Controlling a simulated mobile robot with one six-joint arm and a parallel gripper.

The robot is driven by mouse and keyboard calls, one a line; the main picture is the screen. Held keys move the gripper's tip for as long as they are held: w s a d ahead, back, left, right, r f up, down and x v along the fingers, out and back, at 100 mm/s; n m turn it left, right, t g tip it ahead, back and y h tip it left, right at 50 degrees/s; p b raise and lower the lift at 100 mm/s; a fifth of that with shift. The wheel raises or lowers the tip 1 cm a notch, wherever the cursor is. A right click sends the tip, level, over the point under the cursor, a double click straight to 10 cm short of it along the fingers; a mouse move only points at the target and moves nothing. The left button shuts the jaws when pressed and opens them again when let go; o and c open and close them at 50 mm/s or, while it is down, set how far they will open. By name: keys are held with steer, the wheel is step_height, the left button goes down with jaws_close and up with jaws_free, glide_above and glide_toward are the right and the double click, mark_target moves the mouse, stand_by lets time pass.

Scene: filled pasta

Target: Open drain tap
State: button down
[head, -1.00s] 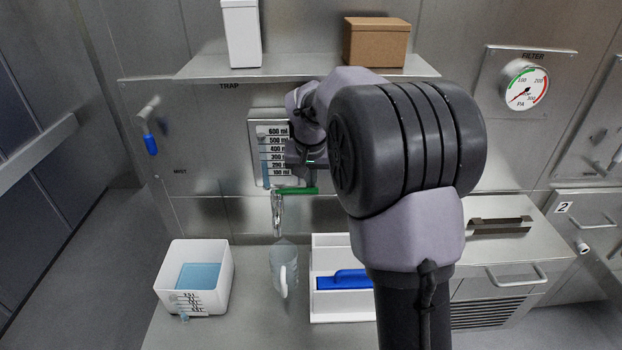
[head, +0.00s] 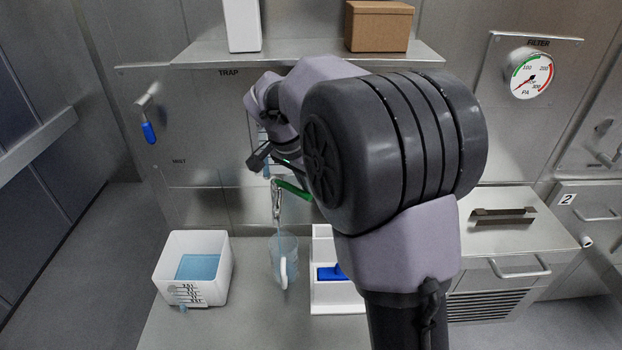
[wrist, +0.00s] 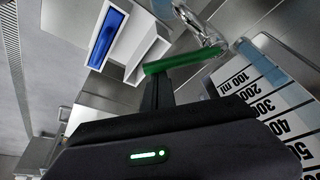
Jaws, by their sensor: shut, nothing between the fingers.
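The drain tap has a green lever handle (head: 292,189) and a metal spout (head: 276,203) below the trap gauge. In the head view the lever slants down to the right. In the wrist view the green lever (wrist: 183,61) crosses just beyond the fingertips. My gripper (wrist: 157,92) is shut and empty, its fingertips at or touching the lever's side; exact contact cannot be told. In the head view my arm hides much of the gripper and the lever's right end.
The trap gauge (wrist: 262,88) is close beside the gripper. A white tub (head: 220,268) with blue liquid stands at left on the counter. A steel shelf (head: 300,51) runs above.

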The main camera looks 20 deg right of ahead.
steer(key=shift+s+a+m+g, duration=0.35)
steer(key=shift+a+m, duration=0.3)
steer(key=shift+m, duration=0.35)
steer(key=a+m+g+p, duration=0.1)
steer(key=a+m, duration=0.1)
steer(key=s+a+m, duration=0.1)
steer(key=a+m, duration=0.1)
steer(key=m, duration=0.1)
steer(key=shift+a+g+p, duration=0.25)
steer(key=shift+g+p, duration=0.1)
steer(key=shift+a, duration=0.15)
